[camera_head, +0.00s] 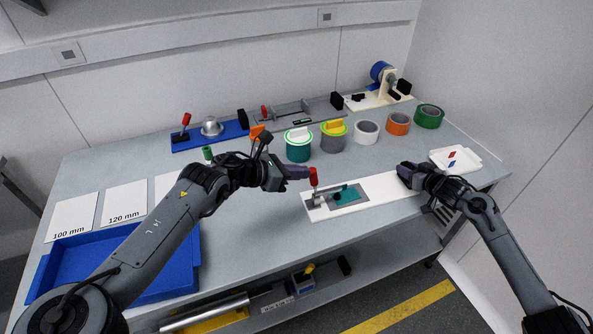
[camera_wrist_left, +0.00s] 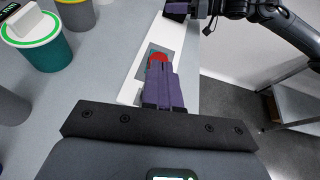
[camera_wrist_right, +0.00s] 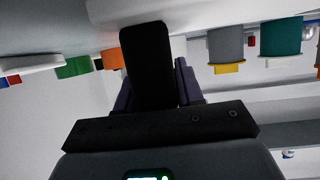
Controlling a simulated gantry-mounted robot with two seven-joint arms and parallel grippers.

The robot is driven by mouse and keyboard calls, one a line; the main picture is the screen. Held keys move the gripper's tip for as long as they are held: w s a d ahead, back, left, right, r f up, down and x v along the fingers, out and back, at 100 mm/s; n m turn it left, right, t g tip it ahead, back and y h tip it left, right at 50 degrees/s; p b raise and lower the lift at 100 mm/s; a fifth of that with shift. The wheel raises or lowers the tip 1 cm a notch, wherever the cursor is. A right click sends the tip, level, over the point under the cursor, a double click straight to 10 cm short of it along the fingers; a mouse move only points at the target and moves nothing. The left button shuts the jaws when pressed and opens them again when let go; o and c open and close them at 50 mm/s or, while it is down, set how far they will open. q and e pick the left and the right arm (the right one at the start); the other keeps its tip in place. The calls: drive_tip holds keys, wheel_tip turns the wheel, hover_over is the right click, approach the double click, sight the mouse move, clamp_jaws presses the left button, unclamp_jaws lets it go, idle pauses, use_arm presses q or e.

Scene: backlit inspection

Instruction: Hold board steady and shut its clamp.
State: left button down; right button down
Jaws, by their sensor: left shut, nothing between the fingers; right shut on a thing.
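The white board (camera_head: 378,189) lies near the table's front edge, with a grey plate and a teal piece (camera_head: 346,195) on it. Its clamp (camera_head: 318,200) is at the left end, with the red handle (camera_head: 313,177) standing upright. My left gripper (camera_head: 303,172) is shut and empty, its fingertips close beside the red handle; I cannot tell if they touch. The red tip shows past the fingers in the left wrist view (camera_wrist_left: 158,56). My right gripper (camera_head: 405,172) is shut on a black block (camera_wrist_right: 150,65) at the board's right end.
A white tray (camera_head: 470,167) with small red and blue pieces is right of my right gripper. Tape rolls and tubs (camera_head: 299,150) stand behind the board. A blue tray (camera_head: 165,285) is front left. Other fixtures (camera_head: 210,135) line the back.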

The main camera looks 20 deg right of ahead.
use_arm(q)
drive_tip(key=d+r+v, duration=0.1)
drive_tip(key=r+v, duration=0.1)
drive_tip(key=v, duration=0.7)
drive_tip(key=shift+a+r, duration=0.15)
drive_tip(key=shift+a, duration=0.25)
use_arm(e)
drive_tip(key=shift+f, duration=0.25)
drive_tip(key=c, duration=0.7)
unclamp_jaws()
drive_tip(key=shift+s+a, duration=0.1)
use_arm(q)
drive_tip(key=shift+s, duration=0.1)
use_arm(e)
drive_tip(key=shift+o, duration=0.3)
drive_tip(key=shift+r, duration=0.1)
drive_tip(key=shift+s+r, duration=0.1)
